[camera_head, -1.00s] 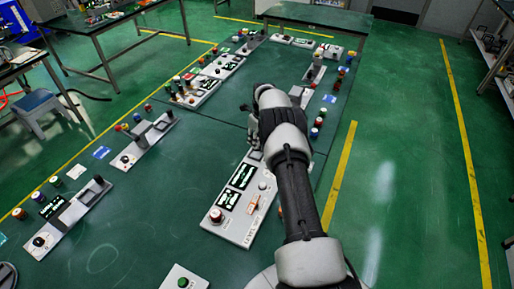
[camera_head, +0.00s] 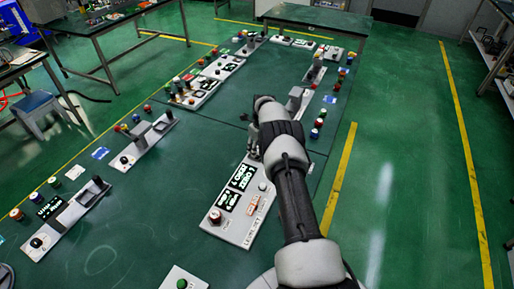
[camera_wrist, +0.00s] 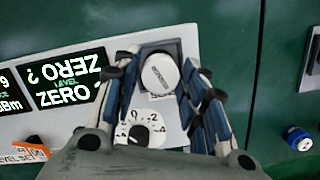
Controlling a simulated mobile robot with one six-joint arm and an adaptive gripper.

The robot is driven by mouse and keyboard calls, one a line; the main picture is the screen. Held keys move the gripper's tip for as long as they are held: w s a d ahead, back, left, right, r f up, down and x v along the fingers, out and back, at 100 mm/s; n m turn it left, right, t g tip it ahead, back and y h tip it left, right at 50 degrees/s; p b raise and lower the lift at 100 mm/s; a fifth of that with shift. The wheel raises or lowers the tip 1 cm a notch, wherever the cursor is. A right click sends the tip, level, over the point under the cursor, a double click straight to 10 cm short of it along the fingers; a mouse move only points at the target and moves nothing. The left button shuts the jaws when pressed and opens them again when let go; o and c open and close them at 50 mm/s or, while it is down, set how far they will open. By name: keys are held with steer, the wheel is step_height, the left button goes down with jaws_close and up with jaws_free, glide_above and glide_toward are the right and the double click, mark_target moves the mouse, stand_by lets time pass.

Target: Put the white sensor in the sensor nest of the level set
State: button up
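The white sensor (camera_wrist: 159,72) is a round white puck with small dark print. It sits within the dark square sensor nest (camera_wrist: 174,46) at the end of the level set (camera_wrist: 62,113), a light panel that also shows in the head view (camera_head: 240,233). My gripper (camera_wrist: 160,66) has one finger on each side of the sensor, with the fingers spread. Narrow gaps seem to show between fingers and sensor; contact is hard to judge. In the head view my arm hides the sensor, the nest and most of my gripper (camera_head: 254,146).
The level set has lit displays reading ZERO (camera_wrist: 70,80), a white dial (camera_wrist: 140,130) and an orange tag (camera_wrist: 30,147). A blue-capped part (camera_wrist: 298,138) lies at right. Other panels and coloured knobs line the green table (camera_head: 130,225); its middle is mostly clear.

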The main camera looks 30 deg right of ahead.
steer(key=shift+o, duration=1)
steer(key=shift+r, duration=0.1)
